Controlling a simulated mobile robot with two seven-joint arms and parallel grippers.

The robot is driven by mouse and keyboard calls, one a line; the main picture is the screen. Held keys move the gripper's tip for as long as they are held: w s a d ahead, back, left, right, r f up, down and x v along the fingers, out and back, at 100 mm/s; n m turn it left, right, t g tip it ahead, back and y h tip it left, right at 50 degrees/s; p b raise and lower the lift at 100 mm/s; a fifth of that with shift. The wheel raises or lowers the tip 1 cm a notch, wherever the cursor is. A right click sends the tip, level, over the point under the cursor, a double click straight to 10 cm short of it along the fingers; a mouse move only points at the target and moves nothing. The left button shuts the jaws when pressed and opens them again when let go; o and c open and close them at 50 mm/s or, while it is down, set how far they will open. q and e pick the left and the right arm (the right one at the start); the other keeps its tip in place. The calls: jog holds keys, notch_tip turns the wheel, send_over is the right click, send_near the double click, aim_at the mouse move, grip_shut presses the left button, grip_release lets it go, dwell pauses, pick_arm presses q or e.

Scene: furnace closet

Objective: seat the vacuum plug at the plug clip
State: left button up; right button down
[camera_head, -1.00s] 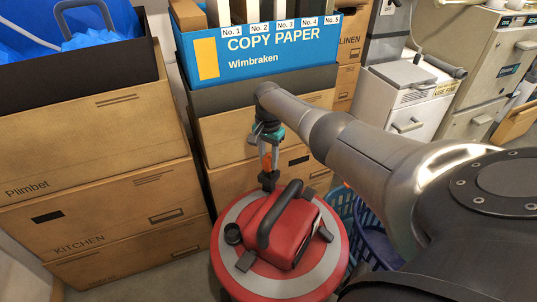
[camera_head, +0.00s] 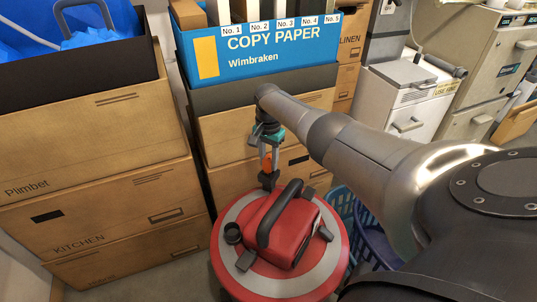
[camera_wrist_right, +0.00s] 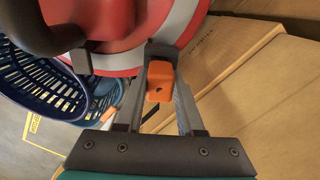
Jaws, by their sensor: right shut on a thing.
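The vacuum (camera_head: 292,270) is round and red with a grey ring and a dark handle, and stands on the floor in the head view. A small dark block (camera_head: 268,181) on its rim looks like the plug clip; it also shows in the right wrist view (camera_wrist_right: 161,52). My right gripper (camera_head: 266,157) is over this block, shut on the orange vacuum plug (camera_wrist_right: 160,82). The plug is between the fingers, close to the dark block; whether they touch I cannot tell. My left gripper is not in view.
Stacked cardboard boxes (camera_head: 110,130) stand on the left. A blue copy paper box (camera_head: 255,60) tops the stack behind the vacuum. Blue baskets (camera_head: 367,240) stand close to the vacuum's right side. White and grey cabinets (camera_head: 405,105) are at the back right.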

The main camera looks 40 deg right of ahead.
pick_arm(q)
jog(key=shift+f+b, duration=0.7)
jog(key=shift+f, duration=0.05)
pick_arm(e)
jog(key=shift+f, duration=0.85)
jog(key=shift+c, duration=2.2)
grip_release()
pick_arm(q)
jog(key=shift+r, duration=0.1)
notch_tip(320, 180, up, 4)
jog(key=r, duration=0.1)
pick_arm(e)
jog(key=shift+r, duration=0.15)
jog(key=shift+r+p, duration=0.9)
jog(key=shift+p, duration=0.25)
jog(key=shift+r+p, duration=1.2)
jog(key=shift+p, duration=0.05)
jog(key=shift+r+p, duration=1)
jog(key=shift+p, duration=0.1)
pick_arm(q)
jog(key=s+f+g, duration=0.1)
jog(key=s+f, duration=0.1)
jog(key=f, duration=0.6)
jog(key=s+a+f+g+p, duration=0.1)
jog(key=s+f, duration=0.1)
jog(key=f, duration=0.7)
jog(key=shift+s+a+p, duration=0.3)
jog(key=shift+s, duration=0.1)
pick_arm(e)
jog(key=shift+r, duration=0.8)
